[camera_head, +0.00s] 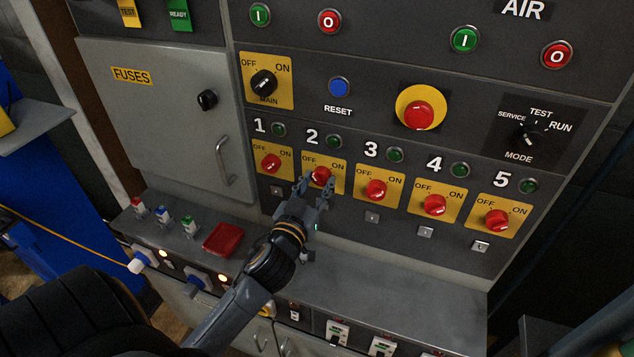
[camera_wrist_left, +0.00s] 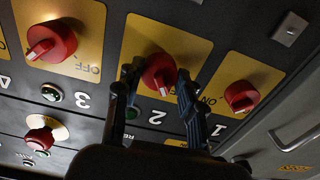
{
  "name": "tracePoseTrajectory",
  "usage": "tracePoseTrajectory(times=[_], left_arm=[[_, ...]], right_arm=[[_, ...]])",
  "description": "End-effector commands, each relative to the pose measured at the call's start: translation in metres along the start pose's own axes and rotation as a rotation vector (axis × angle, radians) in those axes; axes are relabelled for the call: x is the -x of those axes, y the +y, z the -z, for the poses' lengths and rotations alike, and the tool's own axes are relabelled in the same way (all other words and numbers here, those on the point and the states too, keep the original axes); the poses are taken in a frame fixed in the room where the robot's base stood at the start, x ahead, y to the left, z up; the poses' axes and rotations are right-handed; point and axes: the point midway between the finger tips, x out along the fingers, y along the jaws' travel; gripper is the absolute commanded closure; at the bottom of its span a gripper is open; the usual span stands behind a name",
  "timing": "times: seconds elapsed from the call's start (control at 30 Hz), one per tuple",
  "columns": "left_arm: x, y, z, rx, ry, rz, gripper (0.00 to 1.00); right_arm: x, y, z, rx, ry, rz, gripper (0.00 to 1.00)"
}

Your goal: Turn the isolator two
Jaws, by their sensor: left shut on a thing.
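Isolator two is a red rotary knob (camera_head: 320,176) on a yellow plate (camera_head: 338,163) marked OFF and ON, under the number 2 on the dark panel. My left gripper (camera_head: 318,184) reaches it from below, with one finger on each side of the knob. In the left wrist view the red knob (camera_wrist_left: 159,74) sits between the two fingers (camera_wrist_left: 158,82), and the gripper is shut on it. The fingers partly cover the plate. The knob's exact angle is hard to tell. My right gripper is not in view.
Similar red knobs sit close by: isolator one (camera_head: 271,163) to the left and isolator three (camera_head: 376,190) to the right. The fuse door handle (camera_head: 224,160) protrudes at left.

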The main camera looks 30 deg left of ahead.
Motion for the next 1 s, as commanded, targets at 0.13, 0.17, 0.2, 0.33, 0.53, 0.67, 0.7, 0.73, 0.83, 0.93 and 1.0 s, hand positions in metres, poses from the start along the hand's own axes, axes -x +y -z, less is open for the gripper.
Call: tracePoseTrajectory(times=[0.13, 0.17, 0.2, 0.33, 0.53, 0.67, 0.7, 0.73, 0.83, 0.93, 1.0], left_arm=[[0.000, -0.001, 0.002, -0.126, 0.000, 0.001, 0.93], [0.000, -0.001, 0.002, -0.154, -0.001, 0.001, 0.93], [0.000, 0.000, 0.002, -0.192, -0.001, 0.001, 0.93], [0.000, 0.000, 0.002, -0.316, -0.001, 0.000, 0.93], [0.000, 0.000, 0.002, -0.507, 0.000, 0.000, 0.93], [0.000, -0.001, 0.002, -0.631, -0.001, 0.000, 0.93], [0.000, -0.001, 0.002, -0.669, -0.001, 0.000, 0.93], [0.000, -0.001, 0.002, -0.697, -0.001, 0.000, 0.93], [0.000, -0.001, 0.002, -0.793, 0.000, 0.000, 0.93], [0.000, 0.000, 0.002, -0.889, 0.001, -0.001, 0.93], [0.000, -0.001, 0.002, -0.954, 0.001, -0.001, 0.93]], right_arm=[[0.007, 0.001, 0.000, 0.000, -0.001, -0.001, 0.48], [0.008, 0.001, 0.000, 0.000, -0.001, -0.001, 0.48], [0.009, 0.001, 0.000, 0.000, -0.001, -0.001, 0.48], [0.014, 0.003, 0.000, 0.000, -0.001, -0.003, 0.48], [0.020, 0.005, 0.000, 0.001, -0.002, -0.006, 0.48], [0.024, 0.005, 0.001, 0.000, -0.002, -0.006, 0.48], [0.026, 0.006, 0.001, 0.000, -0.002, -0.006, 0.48], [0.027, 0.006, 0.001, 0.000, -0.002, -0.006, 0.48], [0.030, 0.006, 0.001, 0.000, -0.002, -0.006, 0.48], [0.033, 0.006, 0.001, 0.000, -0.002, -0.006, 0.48], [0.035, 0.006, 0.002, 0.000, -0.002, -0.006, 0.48]])
